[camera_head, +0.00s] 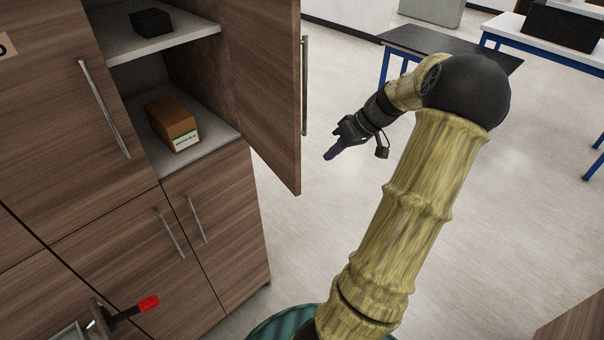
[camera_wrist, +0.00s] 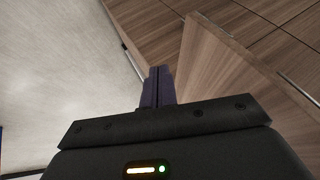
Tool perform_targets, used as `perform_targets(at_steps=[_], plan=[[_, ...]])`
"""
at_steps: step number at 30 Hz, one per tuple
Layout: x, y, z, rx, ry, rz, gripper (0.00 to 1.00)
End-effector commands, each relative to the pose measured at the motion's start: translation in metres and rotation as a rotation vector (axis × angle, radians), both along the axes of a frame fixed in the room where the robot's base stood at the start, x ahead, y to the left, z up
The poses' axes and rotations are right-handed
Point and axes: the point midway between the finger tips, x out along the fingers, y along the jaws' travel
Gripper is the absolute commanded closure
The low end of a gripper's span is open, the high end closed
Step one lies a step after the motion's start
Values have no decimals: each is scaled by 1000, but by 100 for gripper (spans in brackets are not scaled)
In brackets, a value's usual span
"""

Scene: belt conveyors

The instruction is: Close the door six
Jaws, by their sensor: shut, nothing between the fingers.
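An open wooden cabinet door (camera_head: 262,75) stands swung out from the upper cabinet in the head view, with a long metal handle (camera_head: 304,86) on its outer face. I cannot read a number on this door. My gripper (camera_head: 330,155) is to the right of the door's outer face, apart from it, with its dark fingers together and empty. In the wrist view the gripper fingers (camera_wrist: 157,86) point toward wooden panels, and a wooden door panel (camera_wrist: 215,85) shows to their right.
The open compartment holds a brown box (camera_head: 172,124) on its lower shelf and a black box (camera_head: 151,22) above. Closed cabinet doors (camera_head: 120,265) are below. A black-topped table (camera_head: 450,48) stands at the back right. The floor (camera_head: 520,200) to the right is clear.

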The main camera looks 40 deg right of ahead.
Motion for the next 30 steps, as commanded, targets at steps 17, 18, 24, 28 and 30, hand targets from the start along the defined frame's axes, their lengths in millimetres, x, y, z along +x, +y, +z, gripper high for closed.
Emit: perform_targets(at_steps=[17, 18, 24, 28, 30], plan=[[34, 55, -60, 2, 2, 3, 100], [35, 61, -60, 1, 3, 2, 100], [36, 75, -64, 0, 2, 0, 100], [36, 76, -65, 0, 2, 0, 100], [36, 76, -65, 0, 1, 0, 100]])
